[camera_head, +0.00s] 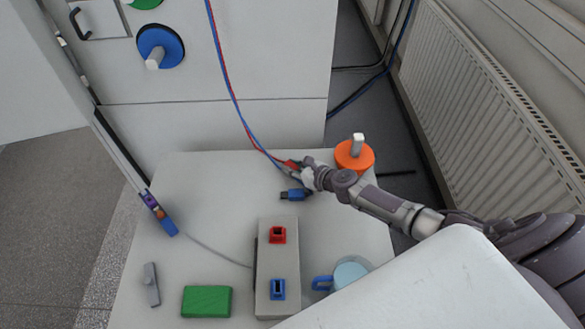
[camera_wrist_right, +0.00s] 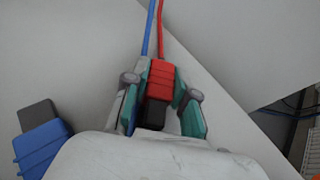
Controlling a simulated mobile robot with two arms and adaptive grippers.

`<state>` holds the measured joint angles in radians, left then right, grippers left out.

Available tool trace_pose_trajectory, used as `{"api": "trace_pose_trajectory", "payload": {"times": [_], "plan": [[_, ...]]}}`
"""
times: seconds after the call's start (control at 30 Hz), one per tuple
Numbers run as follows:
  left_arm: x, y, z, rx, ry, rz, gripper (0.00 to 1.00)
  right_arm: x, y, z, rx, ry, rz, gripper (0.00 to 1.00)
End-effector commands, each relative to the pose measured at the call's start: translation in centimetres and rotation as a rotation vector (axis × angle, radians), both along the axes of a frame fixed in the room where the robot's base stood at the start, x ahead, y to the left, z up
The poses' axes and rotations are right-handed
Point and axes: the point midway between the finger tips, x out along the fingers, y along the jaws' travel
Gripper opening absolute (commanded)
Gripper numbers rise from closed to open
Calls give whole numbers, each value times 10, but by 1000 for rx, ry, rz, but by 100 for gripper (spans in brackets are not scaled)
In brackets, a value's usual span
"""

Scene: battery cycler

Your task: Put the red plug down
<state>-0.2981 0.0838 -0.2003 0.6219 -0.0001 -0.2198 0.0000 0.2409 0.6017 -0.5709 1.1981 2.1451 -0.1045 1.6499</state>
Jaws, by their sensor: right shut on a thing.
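The red plug (camera_wrist_right: 160,80) is held between the two fingers of my right gripper (camera_wrist_right: 158,108), with its black tip toward the palm in the right wrist view. In the head view the red plug (camera_head: 290,163) shows as a small red piece at my right gripper (camera_head: 298,170), over the back of the white table (camera_head: 190,215). The blue plug (camera_head: 293,194) lies on the table just in front of the gripper, and it also shows in the right wrist view (camera_wrist_right: 42,148). Whether the red plug touches the table cannot be told. My left gripper is not in view.
Red and blue cables (camera_head: 228,85) hang down to the plugs. An orange knob-like object (camera_head: 354,156) stands right of the gripper. A grey box with a red socket (camera_head: 277,235) and a blue socket (camera_head: 278,290), a green block (camera_head: 206,301) and a mug (camera_head: 350,272) stand nearer. The table's left middle is mostly clear.

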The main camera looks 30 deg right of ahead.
Motion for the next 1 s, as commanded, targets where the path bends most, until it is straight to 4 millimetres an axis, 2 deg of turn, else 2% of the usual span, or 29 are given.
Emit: {"api": "trace_pose_trajectory", "payload": {"times": [0.2,0.23,0.37,0.4,0.77,1.0], "plan": [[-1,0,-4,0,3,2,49,0,0,-4,0,0,0,0],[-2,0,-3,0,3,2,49,0,0,-4,-1,0,0,28],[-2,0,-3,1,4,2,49,0,0,-3,-1,0,0,50],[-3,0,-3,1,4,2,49,0,0,-3,-1,0,0,52],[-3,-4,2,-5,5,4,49,-2,-1,3,-1,1,0,52],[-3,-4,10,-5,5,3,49,-41,-15,18,-3,2,2,52]]}}
